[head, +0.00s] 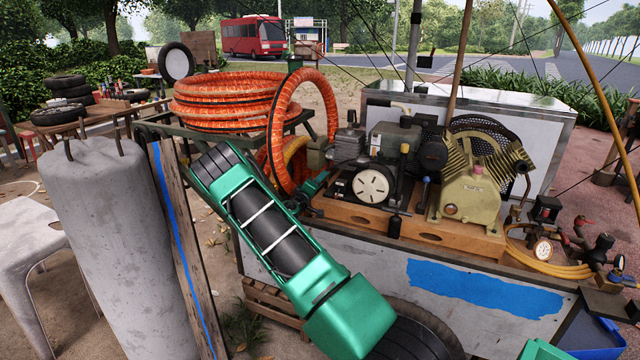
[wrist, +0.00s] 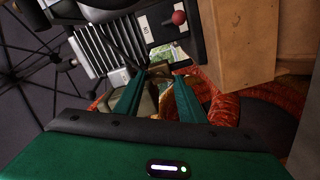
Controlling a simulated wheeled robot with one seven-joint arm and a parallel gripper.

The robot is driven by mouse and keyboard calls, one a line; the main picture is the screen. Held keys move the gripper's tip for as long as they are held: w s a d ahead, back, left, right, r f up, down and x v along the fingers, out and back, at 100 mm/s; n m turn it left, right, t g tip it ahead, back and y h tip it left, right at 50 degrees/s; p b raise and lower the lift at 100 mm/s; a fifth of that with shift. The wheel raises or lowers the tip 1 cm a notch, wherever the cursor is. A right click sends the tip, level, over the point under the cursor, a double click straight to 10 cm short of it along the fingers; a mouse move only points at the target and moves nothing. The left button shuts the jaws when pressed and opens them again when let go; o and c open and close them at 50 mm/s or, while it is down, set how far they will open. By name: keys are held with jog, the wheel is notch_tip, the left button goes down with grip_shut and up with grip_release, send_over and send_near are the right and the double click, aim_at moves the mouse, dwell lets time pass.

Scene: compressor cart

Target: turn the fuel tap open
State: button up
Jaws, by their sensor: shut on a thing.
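The small engine (head: 395,138) with a round slotted starter cover sits on the wooden base of the compressor cart. My gripper (head: 318,184) reaches to the left side of this engine, low down. In the wrist view my gripper (wrist: 160,74) has its two green fingers apart by a small gap, closed on a small pale part, which seems to be the fuel tap (wrist: 158,68). The tap is mostly hidden between the fingertips, and I cannot tell the angle of its lever. In the head view the tap is hidden.
A red-knobbed lever (wrist: 178,18) stands just above the fingertips in the wrist view. Orange hose coils (head: 225,100) lie to the left of the engine. The yellow-green compressor (head: 470,190) stands to its right. A grey cylinder (head: 105,230) stands at the front left.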

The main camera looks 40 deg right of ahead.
jog(key=n, duration=0.3)
jog(key=shift+w+a+f, duration=0.3)
jog(key=shift+a+f, duration=0.05)
jog(key=shift+a, duration=0.05)
jog(key=shift+s+n, duration=0.1)
jog(key=shift+n, duration=1)
jog(key=shift+d, duration=0.15)
jog(key=shift+s, duration=0.1)
jog(key=o, duration=0.8)
jog(key=shift+c, duration=0.2)
jog(key=shift+d+r, duration=0.1)
jog(key=v, duration=1)
jog(key=shift+a, duration=0.35)
